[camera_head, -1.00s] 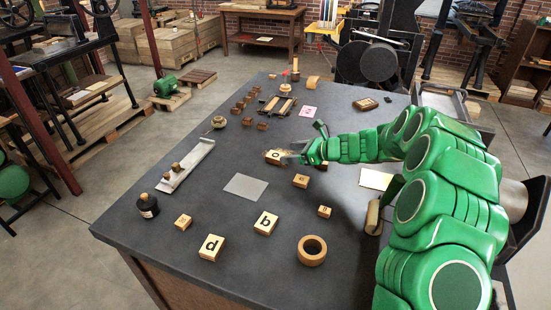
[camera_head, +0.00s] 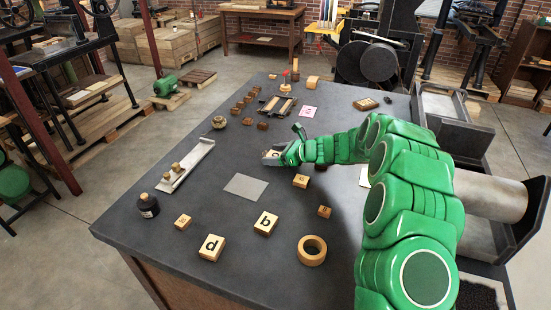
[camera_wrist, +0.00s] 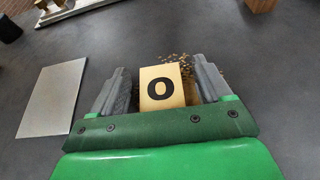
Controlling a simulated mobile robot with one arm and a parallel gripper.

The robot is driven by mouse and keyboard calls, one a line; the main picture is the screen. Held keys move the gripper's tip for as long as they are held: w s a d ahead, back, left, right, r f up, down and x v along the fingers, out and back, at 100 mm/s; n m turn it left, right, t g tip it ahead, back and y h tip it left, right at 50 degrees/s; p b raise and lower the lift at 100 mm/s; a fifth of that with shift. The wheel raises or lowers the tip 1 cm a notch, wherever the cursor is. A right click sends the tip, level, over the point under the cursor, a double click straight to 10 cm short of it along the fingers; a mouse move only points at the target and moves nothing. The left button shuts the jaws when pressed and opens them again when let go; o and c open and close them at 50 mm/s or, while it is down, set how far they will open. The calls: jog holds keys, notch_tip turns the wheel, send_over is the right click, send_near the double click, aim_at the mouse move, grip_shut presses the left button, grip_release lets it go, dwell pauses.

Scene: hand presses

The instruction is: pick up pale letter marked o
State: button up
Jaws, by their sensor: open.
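The pale block marked o (camera_wrist: 166,88) lies face up on the dark table. In the wrist view it sits between the two grey fingers of my gripper (camera_wrist: 162,88). The fingers are open, with a gap on the left side of the block and a narrower one on the right. In the head view my gripper (camera_head: 272,155) is low over the table, and the block (camera_head: 274,153) is mostly hidden by it.
A flat grey plate (camera_head: 245,187) lies just left of my gripper. Blocks marked d (camera_head: 211,248) and b (camera_head: 265,224) and a wooden ring (camera_head: 312,250) are nearer the front. A small block (camera_head: 301,181) is close by. A metal tray (camera_head: 188,165) lies at left.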

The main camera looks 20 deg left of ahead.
jog(key=shift+c, duration=0.2)
jog(key=c, duration=1)
